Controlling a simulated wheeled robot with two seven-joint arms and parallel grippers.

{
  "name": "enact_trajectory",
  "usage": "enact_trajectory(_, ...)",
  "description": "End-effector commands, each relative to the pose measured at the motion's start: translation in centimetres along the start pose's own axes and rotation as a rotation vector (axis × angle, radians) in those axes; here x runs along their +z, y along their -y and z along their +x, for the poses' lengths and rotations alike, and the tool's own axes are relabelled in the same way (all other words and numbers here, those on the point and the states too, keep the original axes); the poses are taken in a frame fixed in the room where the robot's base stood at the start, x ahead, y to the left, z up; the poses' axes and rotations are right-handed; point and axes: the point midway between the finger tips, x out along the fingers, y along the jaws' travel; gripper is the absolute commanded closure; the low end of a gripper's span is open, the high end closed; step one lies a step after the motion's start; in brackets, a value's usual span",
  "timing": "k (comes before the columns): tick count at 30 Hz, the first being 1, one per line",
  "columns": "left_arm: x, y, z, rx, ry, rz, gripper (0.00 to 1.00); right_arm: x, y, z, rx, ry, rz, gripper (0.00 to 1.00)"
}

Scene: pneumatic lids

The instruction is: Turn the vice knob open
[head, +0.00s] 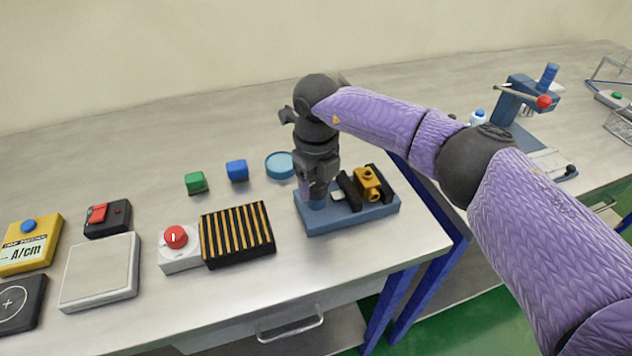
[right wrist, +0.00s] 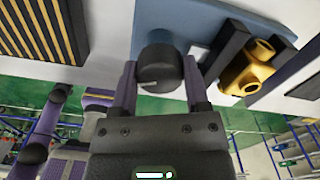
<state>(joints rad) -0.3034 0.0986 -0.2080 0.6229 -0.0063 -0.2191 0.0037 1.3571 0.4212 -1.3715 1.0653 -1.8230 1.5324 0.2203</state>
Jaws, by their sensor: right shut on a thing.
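The vice has a blue base (head: 352,219) and stands near the right front corner of the table in the head view. A yellow fitting (head: 367,184) sits between its dark jaws; the fitting also shows in the right wrist view (right wrist: 246,70). The dark round vice knob (right wrist: 158,68) carries a pale mark line. My right gripper (head: 314,193) points down over the left end of the vice and is shut on the knob, with one finger on each side. In the head view the gripper mostly hides the knob. My left gripper is not in view.
Left of the vice lie a black-and-yellow striped block (head: 237,234) and a white box with a red knob (head: 176,237). A blue round dish (head: 280,165), a blue cube (head: 237,170) and a green cube (head: 196,182) lie behind. A second bench (head: 590,150) stands at the right.

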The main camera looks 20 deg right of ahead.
Motion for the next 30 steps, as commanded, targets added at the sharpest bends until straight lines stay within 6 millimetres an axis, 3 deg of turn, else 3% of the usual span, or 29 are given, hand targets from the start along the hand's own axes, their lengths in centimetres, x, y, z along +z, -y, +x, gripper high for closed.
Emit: enact_trajectory(30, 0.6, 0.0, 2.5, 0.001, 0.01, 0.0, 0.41, 0.0, 0.0, 0.0, -0.001, 0.002, -0.938, 0.99)
